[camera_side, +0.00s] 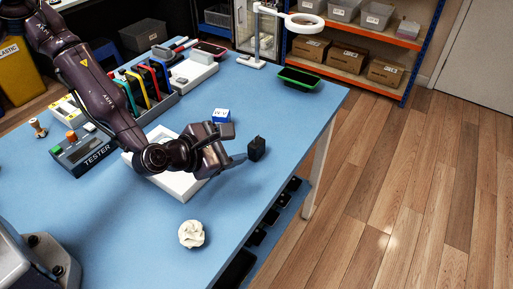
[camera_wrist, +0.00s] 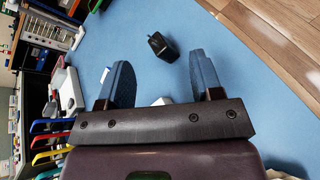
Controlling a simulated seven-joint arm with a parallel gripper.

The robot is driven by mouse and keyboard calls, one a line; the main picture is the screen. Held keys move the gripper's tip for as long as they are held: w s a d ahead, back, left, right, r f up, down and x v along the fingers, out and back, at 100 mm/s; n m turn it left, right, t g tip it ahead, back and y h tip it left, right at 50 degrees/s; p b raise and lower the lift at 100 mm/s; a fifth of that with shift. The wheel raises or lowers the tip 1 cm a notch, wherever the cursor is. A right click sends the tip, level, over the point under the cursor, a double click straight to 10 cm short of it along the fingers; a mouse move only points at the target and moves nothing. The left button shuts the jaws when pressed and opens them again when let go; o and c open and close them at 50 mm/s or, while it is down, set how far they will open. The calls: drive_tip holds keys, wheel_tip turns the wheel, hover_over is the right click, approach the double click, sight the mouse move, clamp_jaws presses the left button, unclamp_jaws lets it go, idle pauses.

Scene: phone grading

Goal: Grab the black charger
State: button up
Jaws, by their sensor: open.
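The black charger (camera_side: 257,148) is a small dark block standing on the blue table, near the table's right edge in the side view. In the wrist view the charger (camera_wrist: 162,47) lies beyond the fingertips, between the lines of the two fingers, with its prongs showing at one end. My gripper (camera_wrist: 160,75) is open and empty. In the side view my gripper (camera_side: 236,158) is just left of the charger, with a fingertip close to it; I cannot tell whether they touch.
A white tray (camera_side: 158,182) sits under my arm. A blue-and-white box (camera_side: 221,116) stands behind the gripper, and a crumpled white ball (camera_side: 191,234) lies in front. A tester (camera_side: 84,150) is at left, a green-rimmed tray (camera_side: 298,79) at the far corner. The table's right edge is close to the charger.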

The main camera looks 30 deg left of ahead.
sight(259, 143)
drive_tip(key=f+n, duration=0.1)
drive_tip(key=n, duration=0.1)
drive_tip(key=f+n+y, duration=0.2)
drive_tip(key=n, duration=0.1)
drive_tip(key=shift+s+a+n+t, duration=0.2)
drive_tip(key=shift+a+n+t, duration=0.1)
drive_tip(key=shift+t, duration=0.1)
drive_tip(key=shift+s+a+f+n+y, duration=0.1)
drive_tip(key=shift+f+n+y, duration=0.2)
drive_tip(key=shift+n, duration=0.3)
drive_tip(key=shift+a+f+n+y, duration=0.1)
drive_tip(key=shift+f+n+y, duration=0.15)
drive_tip(key=shift+n, duration=0.35)
drive_tip(key=x, duration=0.7)
drive_tip(key=shift+w+f, duration=0.1)
drive_tip(key=shift+w, duration=0.15)
drive_tip(key=shift+d+x, duration=0.1)
drive_tip(key=shift+x, duration=1.2)
drive_tip(key=shift+d+x, duration=0.15)
drive_tip(key=shift+x, duration=1.2)
drive_tip(key=c, duration=1)
